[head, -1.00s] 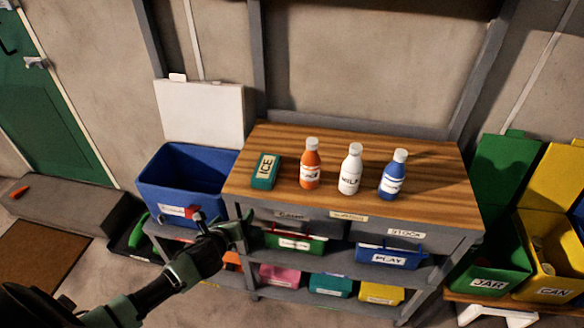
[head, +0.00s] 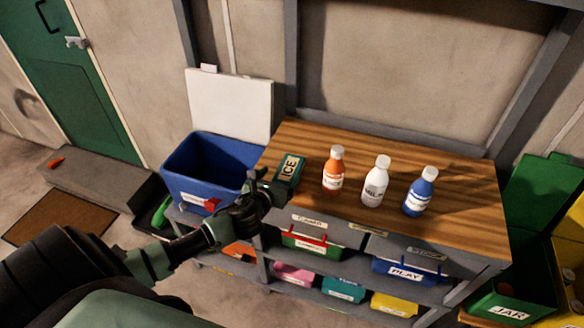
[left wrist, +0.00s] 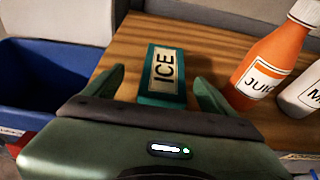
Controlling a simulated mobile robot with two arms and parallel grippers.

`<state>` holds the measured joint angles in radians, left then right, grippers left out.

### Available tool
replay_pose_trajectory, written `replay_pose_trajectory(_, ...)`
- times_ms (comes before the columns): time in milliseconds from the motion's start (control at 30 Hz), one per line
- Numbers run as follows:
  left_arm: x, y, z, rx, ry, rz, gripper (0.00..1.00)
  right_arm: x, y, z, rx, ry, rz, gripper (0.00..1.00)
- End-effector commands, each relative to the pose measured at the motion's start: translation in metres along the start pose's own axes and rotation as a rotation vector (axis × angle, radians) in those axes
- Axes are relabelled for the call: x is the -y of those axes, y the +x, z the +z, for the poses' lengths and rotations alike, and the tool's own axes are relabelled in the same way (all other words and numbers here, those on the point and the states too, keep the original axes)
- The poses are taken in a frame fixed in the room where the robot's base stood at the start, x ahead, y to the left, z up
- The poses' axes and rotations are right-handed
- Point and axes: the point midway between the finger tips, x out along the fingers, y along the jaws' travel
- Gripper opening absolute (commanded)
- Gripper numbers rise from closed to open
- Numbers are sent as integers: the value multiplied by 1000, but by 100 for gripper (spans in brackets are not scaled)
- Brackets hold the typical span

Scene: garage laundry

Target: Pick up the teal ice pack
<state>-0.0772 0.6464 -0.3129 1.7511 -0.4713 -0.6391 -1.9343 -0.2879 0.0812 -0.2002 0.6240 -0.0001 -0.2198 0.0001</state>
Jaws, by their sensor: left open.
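The teal ice pack (head: 289,170), with a pale label reading ICE, lies on the wooden bench top (head: 345,223) near its left edge. It also shows in the left wrist view (left wrist: 163,72), straight ahead between the fingers. My left gripper (head: 268,182) is open at the bench's left front corner, just short of the pack. In the left wrist view my left gripper (left wrist: 158,88) has one finger on each side of the pack's near end, with gaps showing on both sides. The right gripper is not in view.
An orange juice bottle (head: 333,171) stands right of the pack, then a white bottle (head: 376,181) and a blue bottle (head: 420,192). An open blue cooler (head: 190,190) stands left of the bench. Labelled bins, including PLAY (head: 405,273), sit on shelves below.

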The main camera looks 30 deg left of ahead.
Motion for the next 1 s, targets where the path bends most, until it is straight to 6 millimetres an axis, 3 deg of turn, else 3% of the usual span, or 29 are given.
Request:
replay_pose_trajectory(367, 4, 37, -4, -2, -6, 0, 85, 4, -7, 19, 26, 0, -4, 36)
replay_pose_trajectory(600, 6, 68, -9, -1, -3, 1, 85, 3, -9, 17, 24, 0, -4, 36)
replay_pose_trajectory(933, 6, 73, -10, -1, -1, 0, 85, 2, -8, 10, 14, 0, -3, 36)
replay_pose_trajectory(1000, 6, 73, -10, -1, -1, 0, 66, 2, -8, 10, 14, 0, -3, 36)
